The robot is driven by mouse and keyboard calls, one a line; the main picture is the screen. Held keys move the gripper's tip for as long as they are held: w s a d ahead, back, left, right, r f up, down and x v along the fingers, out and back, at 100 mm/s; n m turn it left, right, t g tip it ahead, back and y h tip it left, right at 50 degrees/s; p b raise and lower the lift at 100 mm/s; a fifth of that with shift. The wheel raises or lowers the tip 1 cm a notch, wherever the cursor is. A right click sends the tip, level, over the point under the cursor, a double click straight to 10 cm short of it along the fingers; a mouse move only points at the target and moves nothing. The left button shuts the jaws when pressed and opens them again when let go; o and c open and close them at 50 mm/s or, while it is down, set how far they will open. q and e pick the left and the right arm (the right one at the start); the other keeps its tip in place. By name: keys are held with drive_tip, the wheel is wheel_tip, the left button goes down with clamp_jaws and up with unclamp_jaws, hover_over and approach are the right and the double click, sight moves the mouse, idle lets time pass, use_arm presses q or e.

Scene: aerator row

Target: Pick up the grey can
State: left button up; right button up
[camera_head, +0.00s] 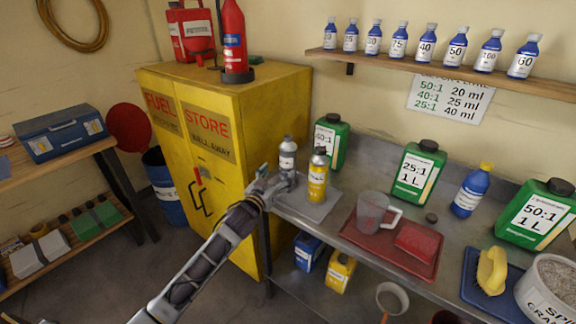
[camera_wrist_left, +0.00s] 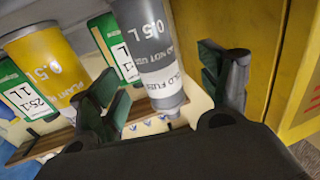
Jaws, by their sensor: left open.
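The grey can (camera_head: 287,158) stands upright on a grey mat (camera_head: 312,211) at the left end of the metal bench, just left of a yellow can (camera_head: 318,178). My left gripper (camera_head: 277,179) is at the can's lower part, in front of it and slightly left. In the left wrist view, which is turned over, the grey can (camera_wrist_left: 152,50) lies between the two spread fingers of my left gripper (camera_wrist_left: 168,92). The gripper is open, with gaps to the can visible. The yellow can (camera_wrist_left: 52,72) is outside the left-hand finger. My right gripper is not in view.
A green jug (camera_head: 331,139) stands close behind the cans. A red tray (camera_head: 392,243) with a clear measuring jug (camera_head: 373,211) lies to the right. The yellow fuel cabinet (camera_head: 215,130) rises close on the left. Bare bench is scarce around the mat.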

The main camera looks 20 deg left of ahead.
sight(284, 169)
use_arm(q)
drive_tip(key=shift+w+d, duration=0.15)
drive_tip(key=shift+w, duration=0.8)
drive_tip(key=shift+w+d, duration=0.25)
drive_tip(key=shift+w, duration=0.35)
drive_tip(key=shift+w+d+f, duration=0.1)
drive_tip(key=shift+w+d, duration=0.1)
drive_tip(key=shift+w, duration=0.45)
drive_tip(key=shift+w+d, duration=0.15)
drive_tip(key=shift+w, duration=0.5)
drive_tip(key=shift+w+d, duration=0.1)
drive_tip(key=shift+w, duration=0.5)
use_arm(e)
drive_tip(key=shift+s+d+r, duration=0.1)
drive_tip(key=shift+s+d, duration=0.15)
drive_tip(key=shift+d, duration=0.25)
